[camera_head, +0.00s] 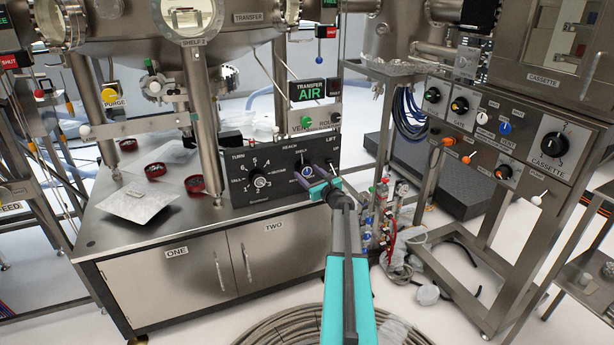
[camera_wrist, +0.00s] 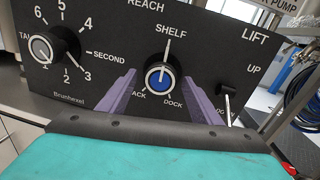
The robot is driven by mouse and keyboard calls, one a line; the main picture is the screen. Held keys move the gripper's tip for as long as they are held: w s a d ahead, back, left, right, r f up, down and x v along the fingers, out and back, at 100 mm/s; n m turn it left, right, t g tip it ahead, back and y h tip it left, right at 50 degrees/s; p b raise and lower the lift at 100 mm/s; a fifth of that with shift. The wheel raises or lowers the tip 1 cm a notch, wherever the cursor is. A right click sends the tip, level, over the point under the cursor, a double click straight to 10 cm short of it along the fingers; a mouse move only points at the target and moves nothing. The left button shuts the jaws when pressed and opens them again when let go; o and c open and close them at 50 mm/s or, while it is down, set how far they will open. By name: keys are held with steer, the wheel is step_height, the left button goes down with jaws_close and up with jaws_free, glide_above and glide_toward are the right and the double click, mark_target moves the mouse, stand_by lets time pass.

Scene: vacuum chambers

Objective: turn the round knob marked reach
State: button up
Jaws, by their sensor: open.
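The reach knob (camera_wrist: 159,78) is round and black with a blue centre, on a black panel under the word REACH. In the wrist view its white mark points up at SHELF; BACK and DOCK are printed lower down, partly hidden by my fingers. In the head view the knob (camera_head: 307,172) shows just beyond my fingers. My gripper (camera_wrist: 158,92) is open, with one purple finger on the left and one on the right of the knob. I cannot tell whether the fingers touch it or how deep they are.
On the same panel, the turn knob (camera_wrist: 50,47) is to the left, ringed by numbers, and the lift lever (camera_wrist: 227,92) is close to the right finger. The panel (camera_head: 250,160) stands on a steel cabinet (camera_head: 180,275). A coiled hose (camera_head: 285,325) lies on the floor.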

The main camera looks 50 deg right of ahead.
steer(key=c, duration=1)
steer(key=shift+a, duration=0.45)
steer(key=shift+d, duration=0.2)
steer(key=shift+c, duration=0.2)
steer(key=shift+d, duration=0.1)
steer(key=shift+w+n+b, duration=0.1)
steer(key=shift+n+b, duration=0.2)
steer(key=shift+b, duration=0.1)
